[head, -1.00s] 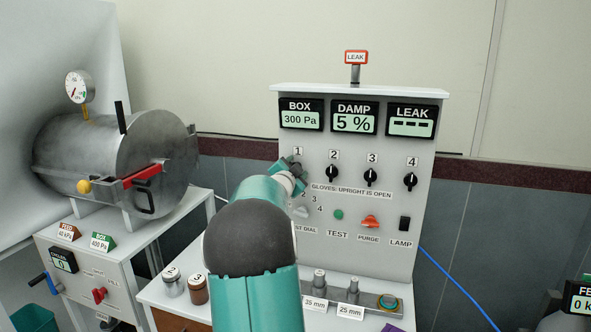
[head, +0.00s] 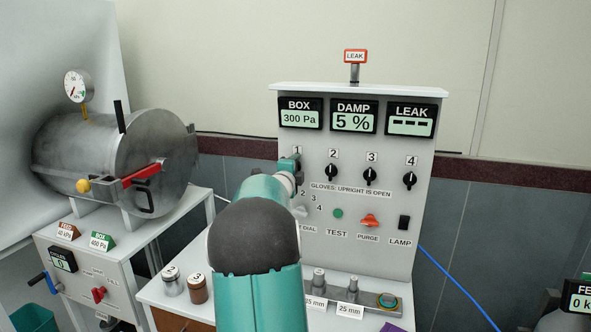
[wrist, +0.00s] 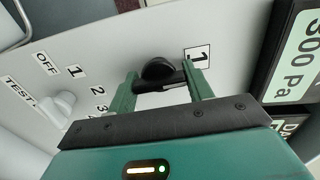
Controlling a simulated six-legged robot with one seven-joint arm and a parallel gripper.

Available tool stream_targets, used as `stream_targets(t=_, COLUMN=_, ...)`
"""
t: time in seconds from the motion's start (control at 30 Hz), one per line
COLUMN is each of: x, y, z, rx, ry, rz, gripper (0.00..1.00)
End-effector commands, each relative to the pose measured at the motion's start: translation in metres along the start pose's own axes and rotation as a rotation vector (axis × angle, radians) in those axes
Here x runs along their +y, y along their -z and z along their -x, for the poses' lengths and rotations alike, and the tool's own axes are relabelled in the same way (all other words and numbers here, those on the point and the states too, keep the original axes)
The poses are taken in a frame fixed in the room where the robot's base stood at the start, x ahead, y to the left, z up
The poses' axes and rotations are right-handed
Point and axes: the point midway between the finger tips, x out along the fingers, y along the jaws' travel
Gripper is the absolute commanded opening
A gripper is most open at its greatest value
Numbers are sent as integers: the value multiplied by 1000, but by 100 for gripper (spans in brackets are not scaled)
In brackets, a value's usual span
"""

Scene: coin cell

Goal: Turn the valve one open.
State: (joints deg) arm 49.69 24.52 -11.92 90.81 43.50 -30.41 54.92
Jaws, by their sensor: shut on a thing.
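Valve one is the black knob (wrist: 157,69) beside the "1" label (wrist: 197,58) in the wrist view. In the head view my gripper (head: 290,164) is at the panel just under the "1" label and hides that knob. In the wrist view my gripper (wrist: 161,79) has a green finger on each side of the knob and is shut on it. The knob's exact angle is hard to tell because the fingers and hand cover part of it.
Knobs two (head: 333,174), three (head: 370,175) and four (head: 410,180) stand to the right on the panel (head: 375,265). The white test dial (wrist: 55,108) is close below my gripper. Jars (head: 196,288) stand on the bench in front.

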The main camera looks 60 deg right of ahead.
Motion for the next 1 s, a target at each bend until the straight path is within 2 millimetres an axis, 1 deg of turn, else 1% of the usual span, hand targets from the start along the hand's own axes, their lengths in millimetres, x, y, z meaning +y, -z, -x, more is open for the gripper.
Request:
stream_targets(t=0.2, x=1, y=-1, z=0, rx=-1, ry=-2, rz=-32, gripper=28)
stream_targets(t=0.57, x=1, y=-1, z=0, rx=-1, ry=-3, rz=-35, gripper=28)
stream_targets(t=0.6, x=1, y=-1, z=0, rx=-1, ry=-3, rz=-35, gripper=59)
stream_targets(t=0.67, x=1, y=-1, z=0, rx=-1, ry=-2, rz=-34, gripper=70)
stream_targets(t=0.7, x=1, y=-1, z=0, rx=-1, ry=-2, rz=-34, gripper=73)
stream_targets(t=1.0, x=0, y=0, z=2, rx=-1, ry=-1, rz=-33, gripper=73)
